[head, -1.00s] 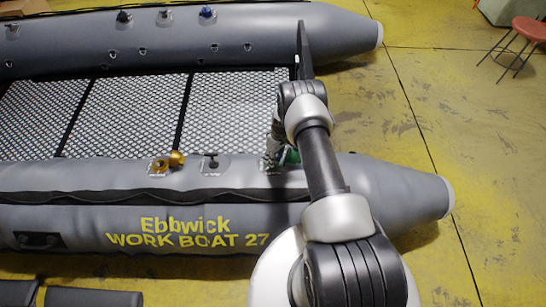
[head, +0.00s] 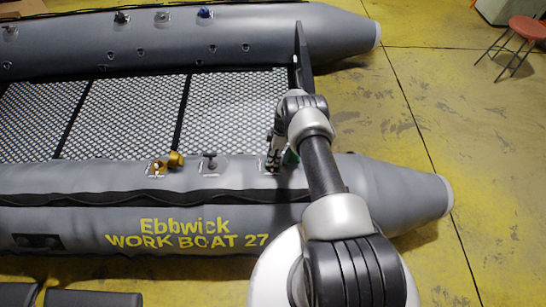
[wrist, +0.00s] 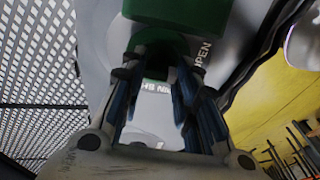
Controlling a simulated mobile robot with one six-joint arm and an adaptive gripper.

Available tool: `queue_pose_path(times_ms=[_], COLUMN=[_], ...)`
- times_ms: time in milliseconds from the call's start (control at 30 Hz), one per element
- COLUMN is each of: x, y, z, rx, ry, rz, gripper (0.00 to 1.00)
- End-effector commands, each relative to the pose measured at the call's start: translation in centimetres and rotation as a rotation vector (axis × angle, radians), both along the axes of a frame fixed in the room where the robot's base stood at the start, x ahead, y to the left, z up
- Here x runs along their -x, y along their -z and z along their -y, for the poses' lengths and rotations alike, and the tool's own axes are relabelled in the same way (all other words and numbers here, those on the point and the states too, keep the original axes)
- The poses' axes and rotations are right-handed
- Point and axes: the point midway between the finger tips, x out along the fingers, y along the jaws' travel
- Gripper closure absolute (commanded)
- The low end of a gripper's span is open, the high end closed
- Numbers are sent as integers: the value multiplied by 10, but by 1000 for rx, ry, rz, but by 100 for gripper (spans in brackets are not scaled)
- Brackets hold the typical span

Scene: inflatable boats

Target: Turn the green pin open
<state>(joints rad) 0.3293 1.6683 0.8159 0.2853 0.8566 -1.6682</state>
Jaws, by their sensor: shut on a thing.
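The green pin (wrist: 157,50) shows in the wrist view between the fingertips of my gripper (wrist: 160,72), which is shut on it. My fingers cover part of it. A larger green cap (wrist: 178,12) is beside it at the top edge. The word OPEN is printed on the grey surface to the right of the pin, with other lettering partly hidden between my fingers. In the head view, my gripper (head: 273,152) is at the near tube of the boat, and a bit of green (head: 291,157) shows beside it, mostly behind my arm.
The near grey tube (head: 75,178) also carries a brass-coloured valve with its cap (head: 175,159) and a dark valve (head: 210,161), both left of my gripper. The far tube (head: 265,35) carries several valves. A red stool (head: 528,28) stands at the upper right on open yellow floor.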

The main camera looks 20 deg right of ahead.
Motion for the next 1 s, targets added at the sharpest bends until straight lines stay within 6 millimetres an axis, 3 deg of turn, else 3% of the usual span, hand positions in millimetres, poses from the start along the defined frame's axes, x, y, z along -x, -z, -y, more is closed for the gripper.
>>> queue_pose_path(times_ms=[600, 633, 900, 1000], x=[0, 0, 0, 0], y=[0, 0, 0, 0], z=[1, 1, 0, 0], rx=[-6, -6, -7, -7], ry=[-42, -42, -40, -40], rz=[4, 4, 4, 3], gripper=[95, 70, 52, 51])
